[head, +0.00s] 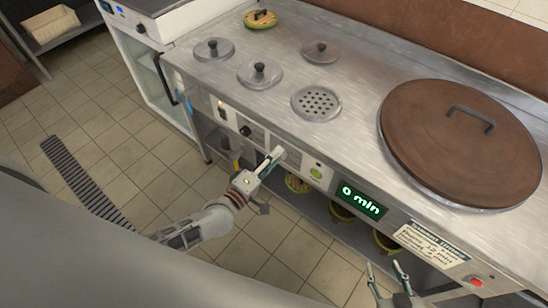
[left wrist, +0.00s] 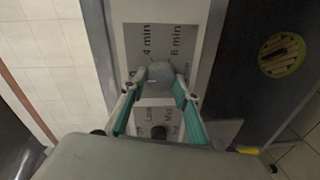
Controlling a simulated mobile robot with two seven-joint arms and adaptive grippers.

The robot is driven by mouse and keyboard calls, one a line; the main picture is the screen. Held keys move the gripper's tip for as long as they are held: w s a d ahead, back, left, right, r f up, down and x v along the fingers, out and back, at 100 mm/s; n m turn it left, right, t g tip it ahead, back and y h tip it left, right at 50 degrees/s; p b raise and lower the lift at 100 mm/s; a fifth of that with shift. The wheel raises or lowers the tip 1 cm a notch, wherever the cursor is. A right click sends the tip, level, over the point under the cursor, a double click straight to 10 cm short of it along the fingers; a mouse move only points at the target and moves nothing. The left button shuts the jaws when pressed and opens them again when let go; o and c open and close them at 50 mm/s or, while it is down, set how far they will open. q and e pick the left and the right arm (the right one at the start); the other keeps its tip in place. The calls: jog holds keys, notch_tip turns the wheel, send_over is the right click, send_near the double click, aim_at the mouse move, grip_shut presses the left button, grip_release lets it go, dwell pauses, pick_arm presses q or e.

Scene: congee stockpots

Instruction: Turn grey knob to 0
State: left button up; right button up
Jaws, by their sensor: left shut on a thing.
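In the head view the fingers hide the knob. A green display (head: 362,200) on the front panel reads "0 min". My right gripper (head: 388,274) is at the bottom right, fingers apart and empty, in front of the panel.
A black knob (head: 246,131) with "Low" and "Mid" labels is beside the grey one. A large brown lid (head: 440,150) covers the pot. Yellow-green round items stand on the lower shelf.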

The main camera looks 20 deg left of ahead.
pick_arm(q)
jog(key=o, duration=1.1)
jog(key=shift+s, duration=0.15)
jog(key=v, duration=1.1)
jog(key=shift+s, duration=0.4)
jog(key=shift+r, duration=0.1)
